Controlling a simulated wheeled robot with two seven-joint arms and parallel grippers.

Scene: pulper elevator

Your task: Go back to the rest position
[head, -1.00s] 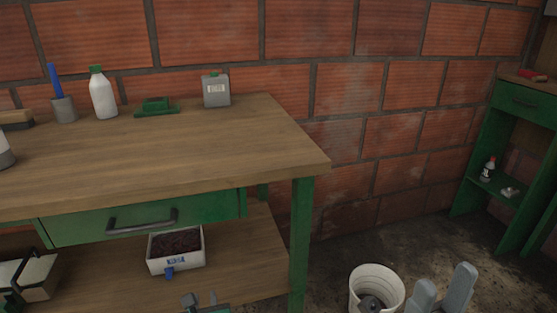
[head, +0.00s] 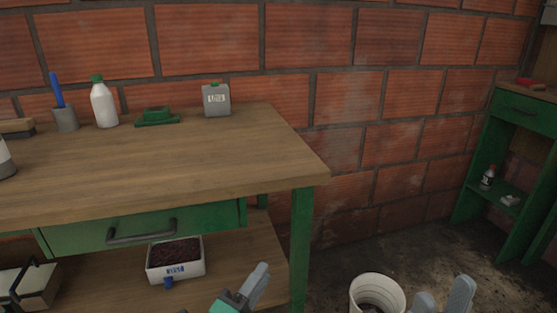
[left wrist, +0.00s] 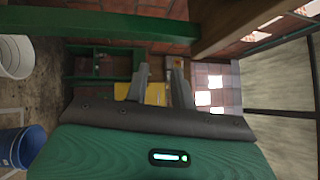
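My left gripper (head: 258,282) shows at the bottom of the head view, in front of the workbench's lower shelf and left of its front leg. In the left wrist view its two grey fingers (left wrist: 160,85) stand apart with nothing between them. My right gripper (head: 440,298) is at the bottom right edge, just right of the white bucket. Its two finger tips stand apart and nothing shows between them; its lower part is cut off by the frame.
The wooden-topped green workbench (head: 160,165) fills the left. A white box of dark material (head: 175,270) sits on its lower shelf. A white bucket (head: 378,282) stands on the floor. A green shelf unit (head: 520,118) is at right. A blue bin (left wrist: 25,145) shows in the left wrist view.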

